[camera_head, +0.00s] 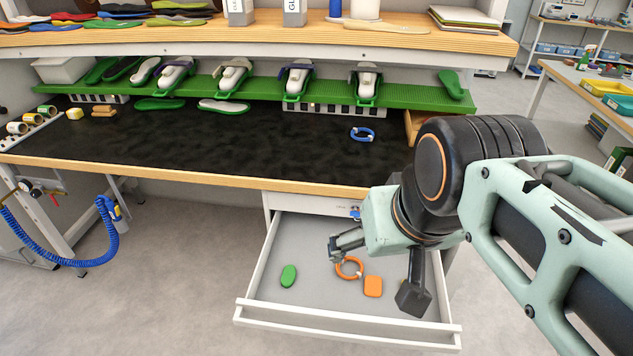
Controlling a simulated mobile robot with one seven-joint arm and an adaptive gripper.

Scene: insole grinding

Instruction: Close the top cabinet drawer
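A pale grey drawer (320,300) of the cabinet under the workbench is pulled far out toward me. Its white front panel (345,330) lies low in the picture. A narrow white panel (310,204) of the cabinet shows just above the opening, with a blue item at its right; I cannot tell whether it is another drawer front. My gripper (371,272) is over the right part of the open drawer, with its two dark fingers wide apart. Nothing shows held between them. I cannot tell its exact height over the drawer floor.
In the drawer lie a green oval piece (288,276), an orange ring (348,267) and an orange block (373,287). The workbench edge (200,176) runs above the drawer. A blue coiled hose (75,262) hangs at left. The floor left of the drawer is clear.

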